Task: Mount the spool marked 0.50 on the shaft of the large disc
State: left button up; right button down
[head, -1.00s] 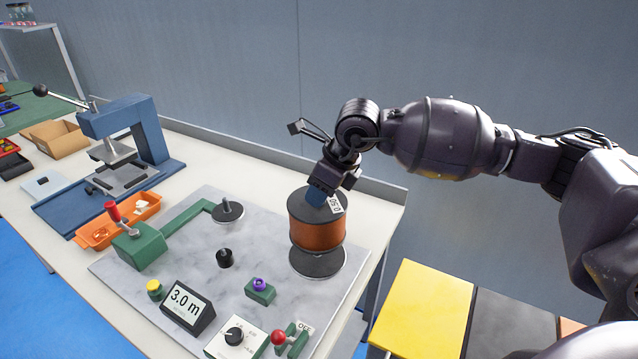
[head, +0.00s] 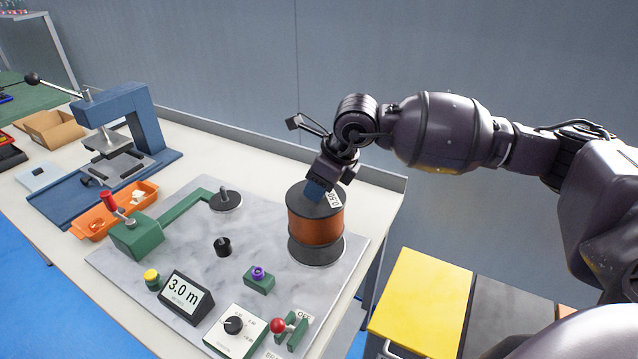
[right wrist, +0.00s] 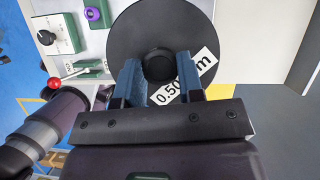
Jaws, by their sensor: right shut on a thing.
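The spool (head: 314,230) has copper-coloured wire, dark flanges and a white 0.50 label, which also shows on its top flange in the right wrist view (right wrist: 205,62). My right gripper (head: 317,190) is above it, shut on its central top hub; its blue fingers flank the hub in the right wrist view (right wrist: 158,80). The spool looks upright, over the large dark disc (head: 318,257) at the panel's right. The spool hides the disc's shaft and most of its middle. Whether its underside touches the disc cannot be told. My left gripper is not in view.
The marble-look panel (head: 190,262) also carries a small disc with a pin (head: 226,203), a black post (head: 222,246), a purple-topped green block (head: 259,280), a 3.0 m display (head: 186,295) and a red-knobbed switch (head: 279,325). An orange tray (head: 90,228) and blue press (head: 140,120) stand left.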

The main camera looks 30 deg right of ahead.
aim_at(319, 204)
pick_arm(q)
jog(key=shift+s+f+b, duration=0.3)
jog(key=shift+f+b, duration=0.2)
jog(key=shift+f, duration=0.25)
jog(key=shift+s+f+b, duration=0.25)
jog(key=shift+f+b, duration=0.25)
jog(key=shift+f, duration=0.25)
pick_arm(e)
jog(key=shift+f, duration=2.25)
jog(key=c, duration=0.7)
grip_release()
jog(key=shift+o, duration=0.2)
jog(key=shift+s+f, duration=0.1)
jog(key=shift+f, duration=0.2)
jog(key=v, duration=0.5)
jog(key=shift+w+p, duration=0.2)
jog(key=shift+p, duration=0.15)
jog(key=v, duration=0.5)
jog(key=shift+p, duration=0.3)
jog(key=shift+s+r, duration=0.3)
jog(key=shift+r, duration=0.2)
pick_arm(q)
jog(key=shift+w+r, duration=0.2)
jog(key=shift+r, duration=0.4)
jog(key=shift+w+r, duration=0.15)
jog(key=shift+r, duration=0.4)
pick_arm(e)
jog(key=shift+d, duration=0.1)
